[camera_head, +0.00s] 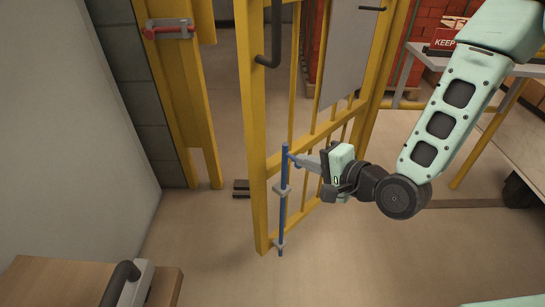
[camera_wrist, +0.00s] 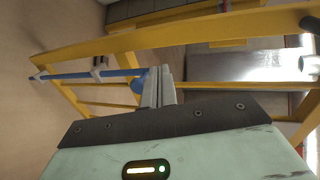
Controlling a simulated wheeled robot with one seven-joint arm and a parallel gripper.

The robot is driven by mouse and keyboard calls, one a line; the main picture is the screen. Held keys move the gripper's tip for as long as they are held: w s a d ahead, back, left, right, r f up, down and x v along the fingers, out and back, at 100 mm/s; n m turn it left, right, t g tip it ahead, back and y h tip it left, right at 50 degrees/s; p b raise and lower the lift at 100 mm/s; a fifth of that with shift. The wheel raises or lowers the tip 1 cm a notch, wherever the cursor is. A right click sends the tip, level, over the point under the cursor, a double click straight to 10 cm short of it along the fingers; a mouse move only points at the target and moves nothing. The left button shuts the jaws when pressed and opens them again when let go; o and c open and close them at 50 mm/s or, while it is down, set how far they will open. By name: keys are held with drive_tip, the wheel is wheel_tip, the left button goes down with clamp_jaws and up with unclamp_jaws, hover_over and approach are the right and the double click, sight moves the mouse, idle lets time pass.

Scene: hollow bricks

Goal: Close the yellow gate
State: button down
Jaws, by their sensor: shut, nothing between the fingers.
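The yellow gate (camera_head: 256,130) stands ajar in the head view, swung away from the yellow post (camera_head: 190,100) on its left with a gap between them. A vertical blue rod (camera_head: 283,205) is mounted in grey brackets on the gate's lower free edge. The blue rod also shows in the wrist view (camera_wrist: 85,75), running to the left. My gripper (camera_head: 299,158) is at the upper end of the rod, its fingers shut with nothing between them. In the wrist view the fingertips (camera_wrist: 158,78) are close beside a round blue part; I cannot tell whether they touch.
A red-handled latch (camera_head: 168,29) sits on the post. A black handle (camera_head: 270,45) is on the gate's upper part. A small dark floor stop (camera_head: 240,187) lies near the post. A wooden cart (camera_head: 60,280) is at lower left, a table (camera_head: 480,70) at right. Floor in front is clear.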

sight(263, 144)
drive_tip(key=b+x, duration=0.3)
drive_tip(key=x, duration=0.1)
drive_tip(key=b+x, duration=0.3)
drive_tip(key=x, duration=0.2)
drive_tip(key=shift+w+a+r+b, duration=0.15)
drive_tip(key=shift+w+a+b, duration=0.05)
drive_tip(key=shift+w+b, duration=0.1)
drive_tip(key=shift+w+a, duration=0.55)
drive_tip(key=shift+w+a, duration=0.1)
